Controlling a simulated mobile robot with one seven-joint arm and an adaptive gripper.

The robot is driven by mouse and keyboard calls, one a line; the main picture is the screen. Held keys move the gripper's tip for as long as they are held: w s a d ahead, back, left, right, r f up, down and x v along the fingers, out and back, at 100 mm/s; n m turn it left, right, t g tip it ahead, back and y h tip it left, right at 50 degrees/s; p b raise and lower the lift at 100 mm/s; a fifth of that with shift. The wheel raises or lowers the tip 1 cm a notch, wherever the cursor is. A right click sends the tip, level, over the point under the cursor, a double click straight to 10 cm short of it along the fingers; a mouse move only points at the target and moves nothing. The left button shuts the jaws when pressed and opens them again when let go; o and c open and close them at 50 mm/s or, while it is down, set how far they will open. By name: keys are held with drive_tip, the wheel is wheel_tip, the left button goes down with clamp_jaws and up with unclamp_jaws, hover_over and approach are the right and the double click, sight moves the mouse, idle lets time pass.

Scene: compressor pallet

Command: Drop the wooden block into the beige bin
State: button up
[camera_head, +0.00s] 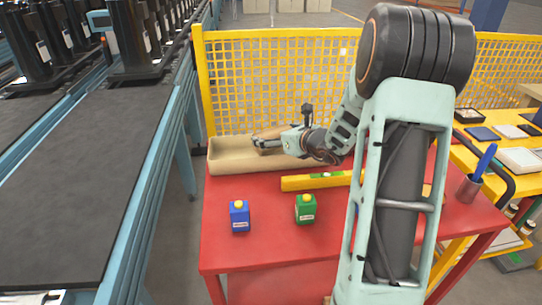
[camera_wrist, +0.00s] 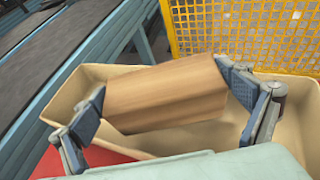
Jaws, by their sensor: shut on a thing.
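The wooden block (camera_wrist: 165,92) is held between the two fingers of my gripper (camera_wrist: 160,100) in the wrist view. In the head view the block (camera_head: 268,139) is partly hidden by my gripper (camera_head: 268,143). The beige bin (camera_head: 228,158) is a long open trough at the back left of the red table. In the wrist view its wall (camera_wrist: 62,105) shows around and below the block. The block is over the bin's opening, tilted a little. How high it is above the bin's floor is hard to tell.
A yellow mesh fence (camera_head: 270,80) rises behind the bin. A dark conveyor (camera_head: 80,170) runs at the left. A pen cup (camera_head: 469,187) stands at the right.

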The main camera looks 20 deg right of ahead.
drive_tip(key=o, duration=1)
drive_tip(key=shift+s, duration=0.1)
drive_tip(key=v, duration=1.2)
